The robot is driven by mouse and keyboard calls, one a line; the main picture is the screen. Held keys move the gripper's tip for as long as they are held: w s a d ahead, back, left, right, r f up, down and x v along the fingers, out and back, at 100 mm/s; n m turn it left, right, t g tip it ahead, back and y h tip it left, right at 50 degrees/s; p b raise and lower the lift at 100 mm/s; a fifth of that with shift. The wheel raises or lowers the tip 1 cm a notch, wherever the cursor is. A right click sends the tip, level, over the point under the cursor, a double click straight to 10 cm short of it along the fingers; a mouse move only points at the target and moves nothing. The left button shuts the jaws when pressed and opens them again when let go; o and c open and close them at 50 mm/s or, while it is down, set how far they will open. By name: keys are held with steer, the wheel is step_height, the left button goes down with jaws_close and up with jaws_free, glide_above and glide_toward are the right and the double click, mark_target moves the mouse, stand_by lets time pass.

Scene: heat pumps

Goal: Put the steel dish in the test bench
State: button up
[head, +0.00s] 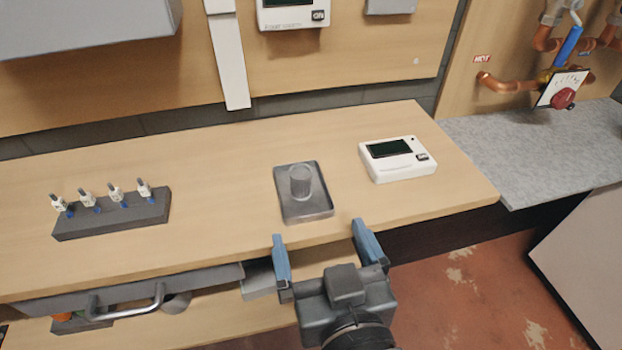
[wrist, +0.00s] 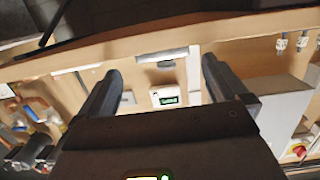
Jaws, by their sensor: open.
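The steel dish (head: 318,212) is a shallow grey rectangular tray on the wooden bench top, near its front edge. A grey metal cylinder (head: 300,182) stands upright in it. My gripper (head: 320,234) is open and empty, its blue fingers pointing at the bench's front edge, just in front of the dish and apart from it. In the wrist view my gripper (wrist: 162,72) shows dark spread fingers. That view seems upside down, and a grey strip between the fingers looks like the dish (wrist: 150,56) edge-on. The wooden bench (head: 220,190) spans the head view; I cannot tell which part is the test bench.
A dark rack (head: 110,215) with several small bottles stands at the left. A white meter (head: 398,160) lies right of the dish. Under the bench top is a drawer with a metal handle (head: 125,308). A grey counter (head: 530,150) with copper pipes lies right.

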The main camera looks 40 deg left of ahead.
mark_target(304, 193)
steer(key=shift+w+a+r, duration=0.1)
steer(key=shift+a+r, duration=0.05)
steer(key=shift+a, duration=0.4)
steer(key=shift+r+p+x, duration=0.2)
steer(key=shift+p+x, duration=0.15)
steer(key=shift+x, duration=3.5)
steer(key=shift+w, duration=0.1)
steer(key=c, duration=1)
steer(key=shift+r, duration=0.1)
steer(key=shift+c, duration=0.6)
steer(key=shift+r, duration=0.1)
